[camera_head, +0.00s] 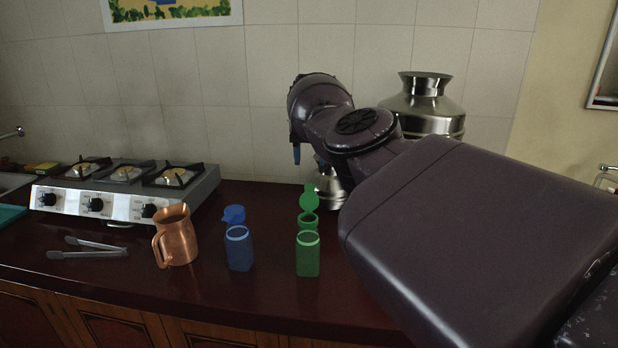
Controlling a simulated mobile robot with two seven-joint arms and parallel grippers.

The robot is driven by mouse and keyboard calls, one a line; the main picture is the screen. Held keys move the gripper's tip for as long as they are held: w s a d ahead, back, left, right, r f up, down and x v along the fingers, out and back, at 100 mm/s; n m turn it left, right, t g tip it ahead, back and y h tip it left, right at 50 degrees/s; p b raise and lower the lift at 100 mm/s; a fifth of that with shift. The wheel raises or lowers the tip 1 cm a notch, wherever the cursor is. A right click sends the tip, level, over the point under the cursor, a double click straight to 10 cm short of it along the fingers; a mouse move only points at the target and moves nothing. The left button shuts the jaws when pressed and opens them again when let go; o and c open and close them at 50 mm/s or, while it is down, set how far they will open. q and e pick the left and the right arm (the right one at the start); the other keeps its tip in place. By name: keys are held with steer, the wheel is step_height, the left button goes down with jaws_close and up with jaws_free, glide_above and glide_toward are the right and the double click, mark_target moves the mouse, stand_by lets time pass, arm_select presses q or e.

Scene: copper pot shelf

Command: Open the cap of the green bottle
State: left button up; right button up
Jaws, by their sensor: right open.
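The green bottle (308,260) stands upright on the dark red counter, near its front edge. Its green cap (309,201) shows raised above and behind the bottle's mouth, so it looks open. My right gripper (296,154) is high above the counter, behind and above the green bottle and apart from it. Only a small blue-tipped part of it shows past my dark arm; it is open and holds nothing that I can see. My left gripper is not in view.
A blue bottle (239,252) with a raised blue cap and a copper jug (176,238) stand left of the green bottle. Tongs (95,247) and a gas stove (130,190) are farther left. Steel pots (424,105) stand behind my right arm, which hides the counter's right side.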

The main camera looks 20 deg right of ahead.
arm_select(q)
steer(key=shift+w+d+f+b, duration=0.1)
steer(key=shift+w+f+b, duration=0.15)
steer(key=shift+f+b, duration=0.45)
arm_select(e)
steer(key=r, duration=0.4)
steer(key=shift+w+d, duration=0.15)
steer(key=shift+w, duration=0.05)
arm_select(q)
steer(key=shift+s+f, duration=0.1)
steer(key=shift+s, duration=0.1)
